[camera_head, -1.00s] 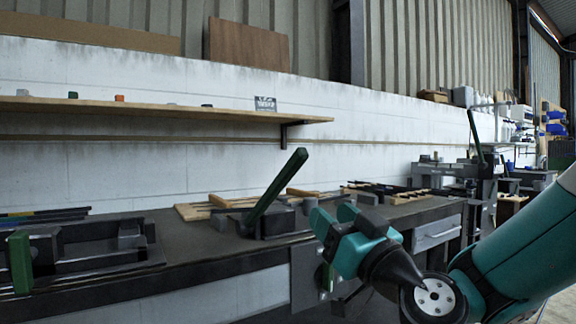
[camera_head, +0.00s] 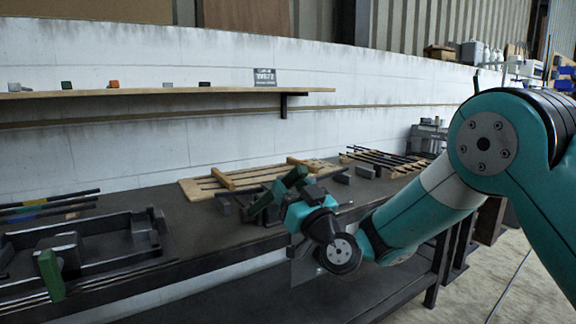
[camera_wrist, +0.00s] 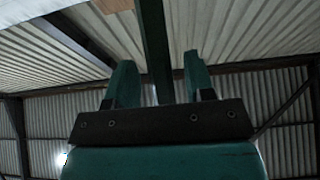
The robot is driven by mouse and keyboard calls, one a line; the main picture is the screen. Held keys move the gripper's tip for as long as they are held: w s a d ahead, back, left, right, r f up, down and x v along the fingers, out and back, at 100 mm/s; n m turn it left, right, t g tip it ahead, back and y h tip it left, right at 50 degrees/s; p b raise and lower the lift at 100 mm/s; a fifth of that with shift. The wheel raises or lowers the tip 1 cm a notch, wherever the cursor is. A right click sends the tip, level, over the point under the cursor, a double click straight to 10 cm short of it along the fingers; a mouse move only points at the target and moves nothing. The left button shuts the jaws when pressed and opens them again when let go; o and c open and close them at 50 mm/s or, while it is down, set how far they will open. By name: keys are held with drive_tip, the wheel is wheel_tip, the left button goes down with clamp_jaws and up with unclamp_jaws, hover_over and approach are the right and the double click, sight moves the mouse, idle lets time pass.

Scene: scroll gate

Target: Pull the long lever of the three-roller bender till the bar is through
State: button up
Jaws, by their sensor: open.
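A dark green lever (camera_head: 262,204) rises tilted from a small dark machine (camera_head: 228,204) on the bench, seemingly the roller bender. My gripper (camera_head: 290,186) is at the lever's upper part and hides much of it and of the machine. In the wrist view the lever (camera_wrist: 155,45) runs upright between the two spread fingers of my gripper (camera_wrist: 160,78), with a gap visible on each side. The fingers are open. I cannot make out the rollers or the bar in the machine.
The dark bench (camera_head: 195,232) runs across the view. A black machine with a green handle (camera_head: 50,275) stands at left. A wooden rack (camera_head: 205,187) lies behind the lever, and dark bars (camera_head: 385,160) lie farther right. A shelf (camera_head: 150,92) is on the wall. Floor is open at right.

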drive_tip(key=shift+w+a+r+p, duration=0.25)
drive_tip(key=shift+w+a+p, duration=0.1)
drive_tip(key=shift+w+p, duration=0.15)
clamp_jaws()
drive_tip(key=shift+r, duration=0.1)
